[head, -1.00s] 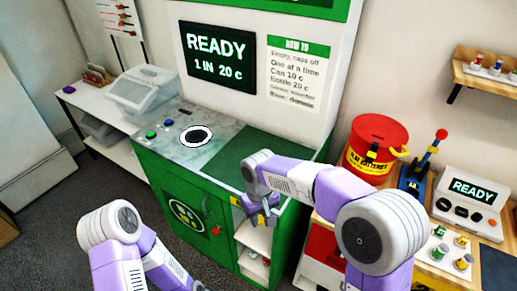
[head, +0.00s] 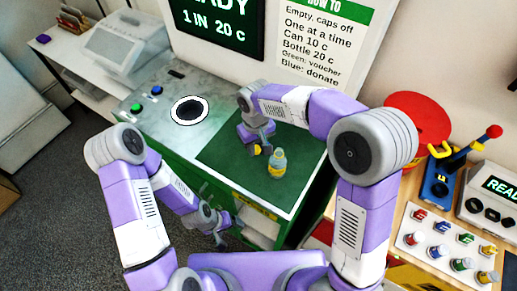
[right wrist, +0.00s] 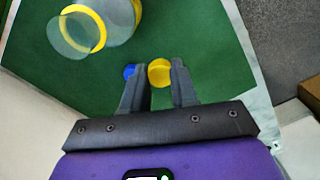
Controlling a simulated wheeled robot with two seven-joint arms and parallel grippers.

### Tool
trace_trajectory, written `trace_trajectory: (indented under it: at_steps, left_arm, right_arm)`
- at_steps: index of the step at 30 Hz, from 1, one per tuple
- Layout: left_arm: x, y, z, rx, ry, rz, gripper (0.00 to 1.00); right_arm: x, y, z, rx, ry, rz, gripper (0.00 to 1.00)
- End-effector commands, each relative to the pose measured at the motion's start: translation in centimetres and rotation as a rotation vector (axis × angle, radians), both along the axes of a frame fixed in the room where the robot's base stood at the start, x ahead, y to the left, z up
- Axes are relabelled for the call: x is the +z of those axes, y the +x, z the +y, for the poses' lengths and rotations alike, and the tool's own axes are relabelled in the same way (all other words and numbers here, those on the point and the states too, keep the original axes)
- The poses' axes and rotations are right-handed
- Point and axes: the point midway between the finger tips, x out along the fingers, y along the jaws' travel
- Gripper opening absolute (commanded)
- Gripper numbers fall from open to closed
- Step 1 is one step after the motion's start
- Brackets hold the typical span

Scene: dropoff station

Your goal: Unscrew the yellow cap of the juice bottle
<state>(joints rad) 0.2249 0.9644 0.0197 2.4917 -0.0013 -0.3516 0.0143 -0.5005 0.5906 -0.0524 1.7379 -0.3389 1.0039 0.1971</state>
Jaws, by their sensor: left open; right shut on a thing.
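The juice bottle (head: 277,163) stands upright on the green mat, clear with a yellow band, and its top shows no yellow cap. In the right wrist view the bottle (right wrist: 122,20) is at the upper left, apart from the fingers. My right gripper (right wrist: 159,80) is shut on the round yellow cap (right wrist: 159,72). In the head view the right gripper (head: 258,142) and yellow cap (head: 256,150) are just left of the bottle, over the mat. My left gripper (head: 224,230) is open and empty, low in front of the green cabinet.
The green mat (head: 235,160) covers the counter's right part. A round black opening with a white rim (head: 189,110) lies left of it. A small blue patch (right wrist: 129,71) shows beside a right finger. A red bin (head: 420,115) and a side table with small items stand at the right.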

Motion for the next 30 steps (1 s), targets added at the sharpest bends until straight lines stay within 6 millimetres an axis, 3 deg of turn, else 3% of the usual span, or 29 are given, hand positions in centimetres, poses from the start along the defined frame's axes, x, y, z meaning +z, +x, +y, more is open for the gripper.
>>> trace_trajectory:
  at_steps: [12,26,27,30]
  left_arm:
    - [-0.5,0.1,0.0,0.0,0.0,-0.001,0.84]
    - [-0.9,0.1,0.0,0.0,0.0,-0.001,0.84]
    - [-0.8,0.1,0.0,0.0,0.0,-0.001,0.84]
    - [-0.8,0.1,0.0,0.0,0.0,-0.001,0.84]
  right_arm:
    - [-5.5,0.0,0.0,0.001,0.0,0.001,0.0]
    - [-6.3,0.0,0.0,0.0,0.0,-0.001,0.0]
    - [-6.2,0.0,0.0,0.0,0.0,-0.001,0.34]
    - [-6.2,0.0,0.0,0.0,0.0,-0.001,0.49]
